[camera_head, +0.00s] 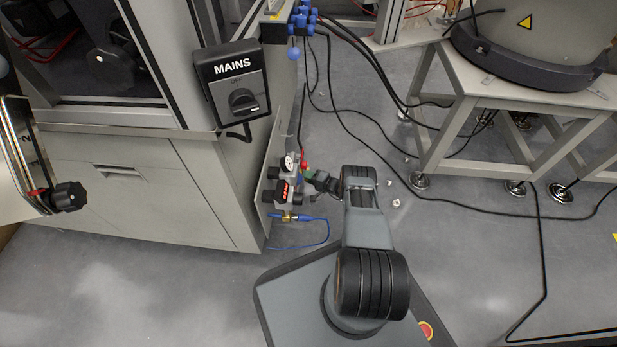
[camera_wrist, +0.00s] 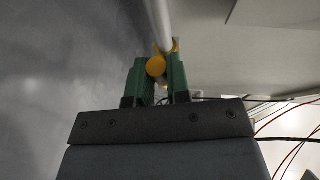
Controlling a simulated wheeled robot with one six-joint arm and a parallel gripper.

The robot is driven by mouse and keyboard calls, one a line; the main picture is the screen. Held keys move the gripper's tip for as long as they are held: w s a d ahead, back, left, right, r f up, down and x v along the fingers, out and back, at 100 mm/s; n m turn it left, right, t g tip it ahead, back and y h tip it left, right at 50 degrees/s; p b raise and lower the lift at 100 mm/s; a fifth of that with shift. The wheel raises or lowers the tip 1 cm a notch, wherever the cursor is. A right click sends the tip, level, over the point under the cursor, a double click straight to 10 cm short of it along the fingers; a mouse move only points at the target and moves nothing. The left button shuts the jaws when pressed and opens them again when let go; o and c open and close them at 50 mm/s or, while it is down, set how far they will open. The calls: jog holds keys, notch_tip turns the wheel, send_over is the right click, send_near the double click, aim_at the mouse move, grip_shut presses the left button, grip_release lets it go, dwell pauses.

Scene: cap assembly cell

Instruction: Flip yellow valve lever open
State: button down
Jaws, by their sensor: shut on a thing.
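A yellow valve lever (camera_wrist: 156,66) with a round end sits between the two green fingers of my gripper (camera_wrist: 158,70) in the wrist view. The fingers are shut on it. A pale tube runs from the top of that view down to the lever. In the head view, my gripper (camera_head: 312,178) reaches the right side of a valve and gauge unit (camera_head: 285,185) on the cabinet's side. The yellow lever cannot be made out there; the unit and gripper are small, so its angle cannot be told.
A MAINS switch box (camera_head: 233,85) is on the cabinet corner above the unit. A blue hose (camera_head: 318,232) loops below the unit. Black cables (camera_head: 450,203) cross the floor to the right, by a white-framed table (camera_head: 470,95). The floor at front left is clear.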

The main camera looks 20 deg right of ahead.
jog(key=c, duration=1.1)
grip_release()
jog(key=p+v, duration=0.4)
jog(key=v, duration=0.9)
jog(key=shift+s+d+p, duration=0.25)
jog(key=shift+s+p, duration=0.1)
